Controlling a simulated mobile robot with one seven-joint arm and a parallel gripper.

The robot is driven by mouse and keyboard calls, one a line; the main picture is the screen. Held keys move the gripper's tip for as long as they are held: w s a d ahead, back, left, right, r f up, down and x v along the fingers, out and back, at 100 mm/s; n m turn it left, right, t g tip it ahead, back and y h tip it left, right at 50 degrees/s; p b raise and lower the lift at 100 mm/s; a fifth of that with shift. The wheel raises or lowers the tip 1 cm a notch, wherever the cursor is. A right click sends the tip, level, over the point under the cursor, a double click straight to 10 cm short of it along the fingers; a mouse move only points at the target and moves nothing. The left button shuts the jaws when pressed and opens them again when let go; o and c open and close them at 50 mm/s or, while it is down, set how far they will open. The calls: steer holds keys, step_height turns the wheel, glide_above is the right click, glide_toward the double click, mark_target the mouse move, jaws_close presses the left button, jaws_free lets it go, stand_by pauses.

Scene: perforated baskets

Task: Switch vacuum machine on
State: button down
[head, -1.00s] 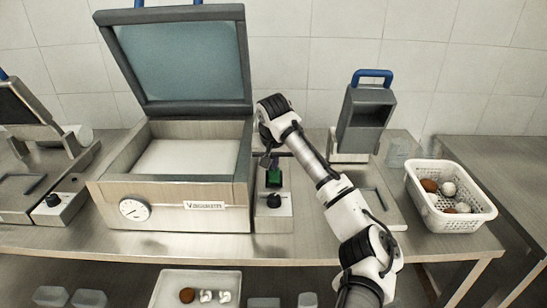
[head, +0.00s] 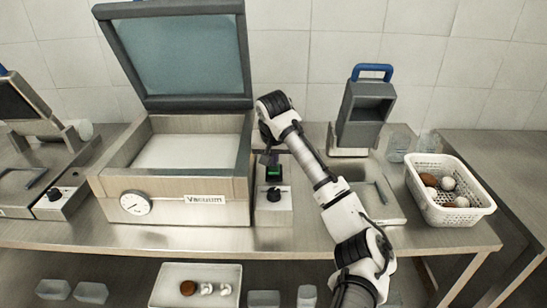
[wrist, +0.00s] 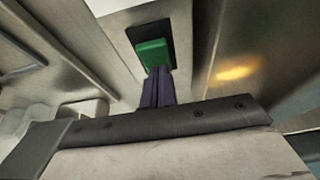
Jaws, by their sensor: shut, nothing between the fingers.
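The vacuum machine (head: 165,209) stands on the steel table with its dark-framed lid (head: 180,52) raised. Its front bears a round gauge and a "Vacuum" label. A side panel to its right carries a black knob (head: 273,194) and, behind that, a green switch (head: 274,172) in a black frame. The green switch also shows in the wrist view (wrist: 152,53). My gripper (head: 268,160) is over this panel, with fingers pointing down. In the wrist view its dark fingers (wrist: 157,82) are together, empty, with tips at the switch's near edge. I cannot tell if they press it.
A heat-sealer-like device (head: 364,115) with a blue handle stands right of my arm. A white perforated basket (head: 450,215) with brown and white balls is at the table's right end. Another machine (head: 30,130) is at the left. A tray (head: 165,293) lies on the lower shelf.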

stand_by(0.3)
steer(key=r+p, duration=0.5)
steer(key=shift+w, duration=0.3)
step_height(320, 180, up, 9)
steer(key=b, duration=0.4)
